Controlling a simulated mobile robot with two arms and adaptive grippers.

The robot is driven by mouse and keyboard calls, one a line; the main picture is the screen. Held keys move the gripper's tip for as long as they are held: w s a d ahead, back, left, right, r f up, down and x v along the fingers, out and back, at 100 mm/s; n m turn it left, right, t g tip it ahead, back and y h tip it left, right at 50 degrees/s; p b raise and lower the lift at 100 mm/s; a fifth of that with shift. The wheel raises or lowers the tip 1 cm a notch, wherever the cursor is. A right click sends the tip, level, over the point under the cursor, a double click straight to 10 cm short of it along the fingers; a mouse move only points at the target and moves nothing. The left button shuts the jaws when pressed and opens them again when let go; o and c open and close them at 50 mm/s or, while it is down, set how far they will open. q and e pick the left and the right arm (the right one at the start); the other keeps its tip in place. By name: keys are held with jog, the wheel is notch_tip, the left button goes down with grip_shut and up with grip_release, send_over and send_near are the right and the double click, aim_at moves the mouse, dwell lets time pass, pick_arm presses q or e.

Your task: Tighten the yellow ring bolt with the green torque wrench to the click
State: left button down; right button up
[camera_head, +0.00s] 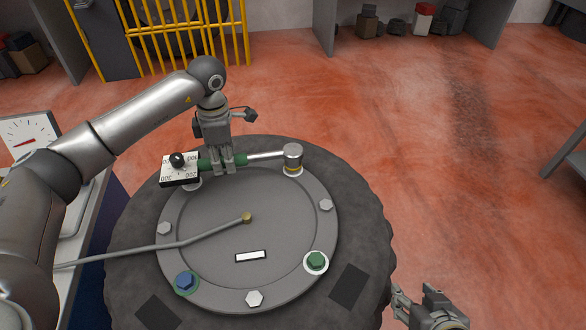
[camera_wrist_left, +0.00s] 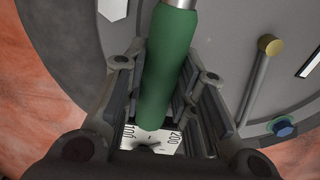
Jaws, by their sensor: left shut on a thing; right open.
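The green torque wrench (camera_head: 266,156) lies across the far edge of the wheel disc. Its socket head (camera_head: 292,155) stands upright over a bolt position, with a thin yellow and white edge showing below. The yellow ring bolt itself is mostly hidden under the socket. My left gripper (camera_head: 223,168) is shut on the green handle, which also shows between the fingers in the left wrist view (camera_wrist_left: 168,70). A white dial plate (camera_head: 180,169) with a black knob and numbers sits at the handle's end. My right gripper (camera_head: 425,303) is open and empty, right of the tire.
The disc (camera_head: 215,240) also carries a blue bolt (camera_head: 186,281), a green bolt (camera_head: 316,260) and several grey bolts. A thin grey rod with a brass tip (camera_head: 247,217) crosses it. The black tire (camera_head: 365,220) surrounds it. A gauge (camera_head: 28,132) stands left. Floor at right is clear.

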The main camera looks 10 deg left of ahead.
pick_arm(q)
jog(key=shift+w+a+r+m, duration=0.1)
jog(key=shift+w+a+m, duration=0.15)
jog(key=shift+w+m, duration=0.4)
jog(key=shift+w, duration=0.25)
jog(key=shift+w+a, duration=0.1)
jog(key=shift+w, duration=0.2)
jog(key=shift+s, duration=0.15)
jog(key=shift+s+d+n, duration=0.25)
jog(key=shift+s+n, duration=0.2)
jog(key=shift+s, duration=0.2)
jog(key=c, duration=1.9)
grip_release()
grip_shut()
